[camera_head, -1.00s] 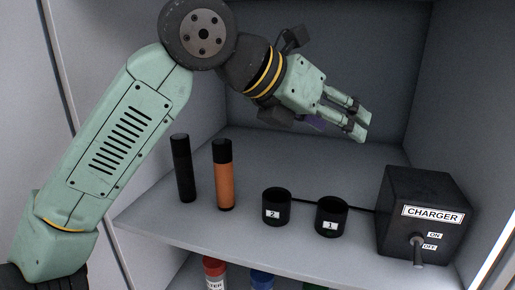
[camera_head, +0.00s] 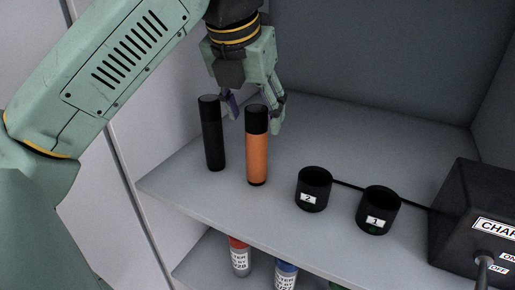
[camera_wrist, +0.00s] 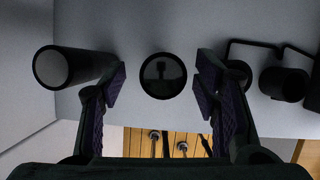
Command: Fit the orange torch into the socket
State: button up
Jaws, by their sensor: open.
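The orange torch (camera_head: 257,158) with a black head stands upright on the shelf. In the wrist view its round head (camera_wrist: 163,75) shows end-on between the fingers, a little beyond the tips. My gripper (camera_head: 254,108) is open and points down at the top of the orange torch, with no grip on it. Two black cup sockets stand to the right: socket 2 (camera_head: 313,190) and socket 1 (camera_head: 378,211). Both look empty from here. In the wrist view the sockets are at the right.
A black torch (camera_head: 212,135) stands upright close to the left of the orange one. A black charger box (camera_head: 472,215) with a lever is at the right, joined by a cable to the sockets. Spray cans (camera_head: 239,258) stand on the lower shelf.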

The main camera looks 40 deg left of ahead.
aim_at(260, 132)
jog(key=b+x, duration=0.2)
jog(key=x, duration=0.2)
jog(key=shift+d+f+b, duration=0.15)
jog(key=shift+f+b, duration=0.15)
jog(key=shift+f, duration=0.1)
jog(key=shift+w+f, duration=0.3)
jog(key=shift+r, duration=0.1)
grip_shut()
